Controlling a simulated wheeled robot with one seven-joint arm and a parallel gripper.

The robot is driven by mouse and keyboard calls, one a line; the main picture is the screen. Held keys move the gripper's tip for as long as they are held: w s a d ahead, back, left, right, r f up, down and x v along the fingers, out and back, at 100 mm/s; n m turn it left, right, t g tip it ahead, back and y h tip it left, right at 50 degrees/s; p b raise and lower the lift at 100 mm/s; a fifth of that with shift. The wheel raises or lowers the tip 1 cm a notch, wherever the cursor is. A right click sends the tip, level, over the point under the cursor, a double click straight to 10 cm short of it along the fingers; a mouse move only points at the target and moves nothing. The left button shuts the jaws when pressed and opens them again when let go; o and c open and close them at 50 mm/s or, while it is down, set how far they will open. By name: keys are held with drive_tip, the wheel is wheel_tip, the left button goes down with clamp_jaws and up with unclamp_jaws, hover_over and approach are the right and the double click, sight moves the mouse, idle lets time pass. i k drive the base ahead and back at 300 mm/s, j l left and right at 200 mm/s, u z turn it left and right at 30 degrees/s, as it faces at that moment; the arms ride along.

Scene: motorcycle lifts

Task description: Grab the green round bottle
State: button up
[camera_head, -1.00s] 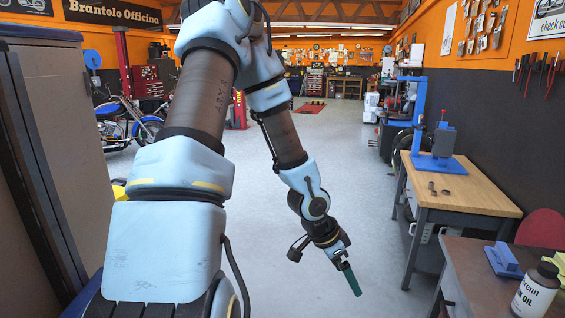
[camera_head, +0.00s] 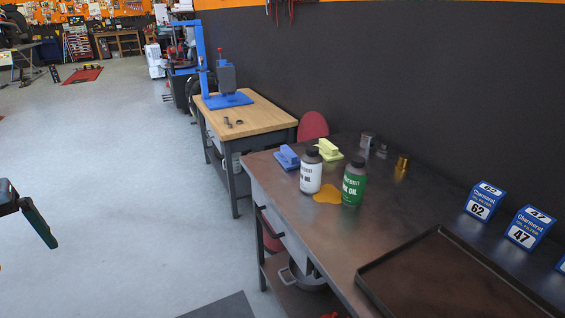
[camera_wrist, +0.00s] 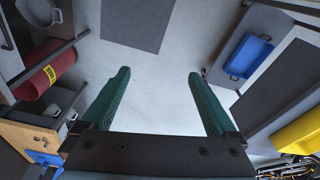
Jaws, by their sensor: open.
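The green round bottle (camera_head: 354,184) stands upright on the dark metal workbench (camera_head: 272,180), with a dark cap and white lettering. A white oil bottle (camera_head: 311,172) stands just left of it. My gripper (camera_head: 48,228) shows only in part at the left edge of the head view, far left of the bench and apart from both bottles. In the wrist view my gripper (camera_wrist: 157,85) has two green fingers spread wide, with nothing between them but floor. The green bottle does not show in the wrist view.
An orange-brown spill (camera_head: 327,197) lies by the bottles. A blue block (camera_head: 288,157) and a yellow block (camera_head: 327,149) are behind them. Blue filter boxes (camera_head: 484,201) and a dark tray (camera_head: 440,234) are to the right. Open floor (camera_head: 120,180) lies left of the bench.

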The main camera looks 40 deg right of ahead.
sight(355, 172)
drive_tip(key=i+z, duration=0.1)
drive_tip(key=z, duration=1.2)
drive_tip(key=i+j+z, duration=0.2)
drive_tip(key=z, duration=0.2)
drive_tip(key=i+j+z, duration=0.2)
drive_tip(key=z, duration=0.2)
drive_tip(key=i+j+z, duration=0.15)
drive_tip(key=j+z, duration=0.25)
drive_tip(key=i+j, duration=0.2)
drive_tip(key=j, duration=0.15)
drive_tip(key=i+j+z, duration=0.1)
drive_tip(key=j, duration=0.3)
drive_tip(key=i+j, duration=0.2)
drive_tip(key=j, duration=0.15)
